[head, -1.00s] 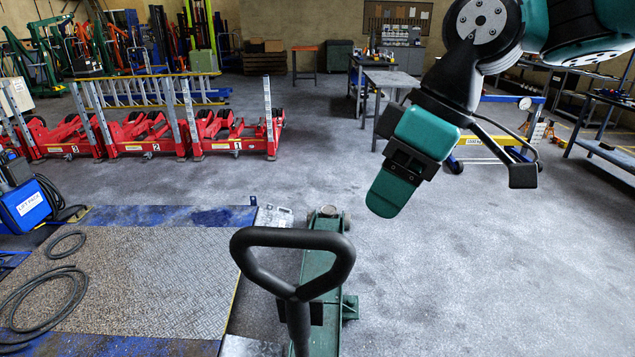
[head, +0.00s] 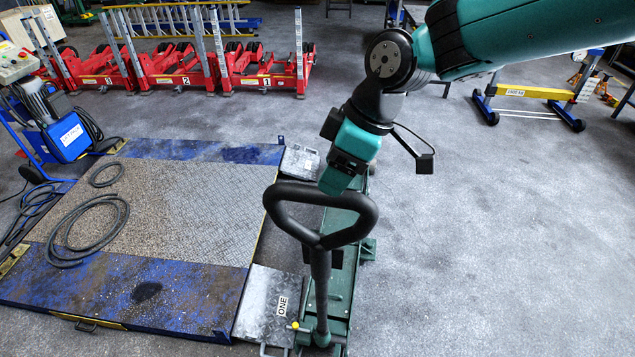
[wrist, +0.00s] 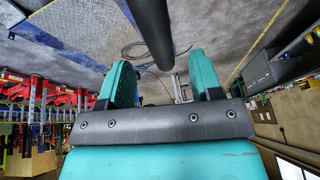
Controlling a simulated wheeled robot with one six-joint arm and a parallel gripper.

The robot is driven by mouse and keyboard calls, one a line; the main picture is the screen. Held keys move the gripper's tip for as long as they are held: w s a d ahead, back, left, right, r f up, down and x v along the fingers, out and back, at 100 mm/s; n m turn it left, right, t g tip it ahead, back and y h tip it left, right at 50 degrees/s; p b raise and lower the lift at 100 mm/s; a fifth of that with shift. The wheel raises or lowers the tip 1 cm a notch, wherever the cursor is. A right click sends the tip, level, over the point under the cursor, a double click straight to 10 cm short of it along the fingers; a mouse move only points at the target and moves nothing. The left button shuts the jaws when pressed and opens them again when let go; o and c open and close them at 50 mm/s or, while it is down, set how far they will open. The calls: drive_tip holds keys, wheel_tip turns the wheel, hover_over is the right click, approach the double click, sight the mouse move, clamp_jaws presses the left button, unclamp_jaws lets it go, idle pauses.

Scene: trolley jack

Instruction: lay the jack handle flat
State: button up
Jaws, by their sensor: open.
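The jack handle has a black loop grip (head: 366,222) on a dark shaft (head: 321,290) and stands upright. Its foot is at the near end of the green trolley jack (head: 341,290), on the floor beside the ramp. My teal gripper (head: 333,186) is at the far upper edge of the loop, which hides its fingertips in the head view. In the wrist view, my gripper (wrist: 160,78) is open, and a black bar of the handle (wrist: 150,30) runs between its two fingers with gaps on both sides. I see no clear contact.
A blue-edged platform (head: 170,268) with hoses (head: 90,225) lies to the left. Red lifting units (head: 265,75) stand behind. A yellow-and-blue stand (head: 535,93) is at the back right. The floor at right is clear.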

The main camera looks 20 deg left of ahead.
drive_tip(key=shift+p+x, duration=0.55)
drive_tip(key=shift+x, duration=2.1)
